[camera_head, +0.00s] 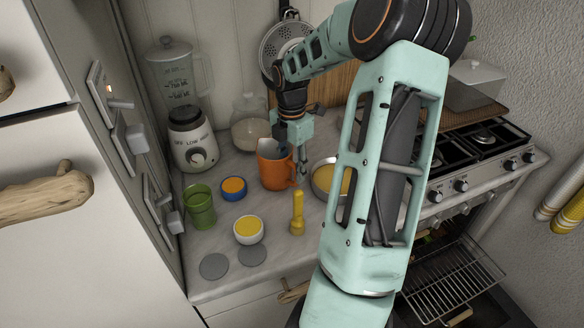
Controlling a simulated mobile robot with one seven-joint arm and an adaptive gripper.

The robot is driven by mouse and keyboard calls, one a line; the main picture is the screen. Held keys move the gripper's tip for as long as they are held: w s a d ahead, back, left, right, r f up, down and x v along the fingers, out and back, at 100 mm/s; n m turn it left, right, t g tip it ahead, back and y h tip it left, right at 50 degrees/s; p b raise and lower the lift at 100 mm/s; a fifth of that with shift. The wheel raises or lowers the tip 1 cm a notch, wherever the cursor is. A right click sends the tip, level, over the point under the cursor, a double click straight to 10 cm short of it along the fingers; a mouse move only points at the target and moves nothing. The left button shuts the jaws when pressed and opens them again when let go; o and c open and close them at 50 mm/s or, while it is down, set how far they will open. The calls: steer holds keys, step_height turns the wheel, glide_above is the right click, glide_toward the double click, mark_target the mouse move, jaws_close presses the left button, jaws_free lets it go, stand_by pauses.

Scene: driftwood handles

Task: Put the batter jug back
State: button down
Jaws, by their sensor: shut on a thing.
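The batter jug appears to be the orange jug (272,166), upright near the middle of the counter, with its handle on the right. My gripper (302,174) reaches down from above at the jug's right side and is shut on its handle. The fingertips are small and partly merge with the handle. I cannot tell whether the jug's base touches the counter. The inside of the jug is dark and its contents cannot be made out.
A metal bowl with yellow contents (323,172) stands close right of the jug, partly behind my arm. A yellow tool (297,214), white bowl (248,231), blue bowl (233,188) and green cup (199,206) stand in front and left. A blender (191,140) and glass jar (248,122) stand behind.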

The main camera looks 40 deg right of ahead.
steer(key=shift+r, duration=0.1)
steer(key=c, duration=1.3)
jaws_free()
step_height(320, 180, up, 12)
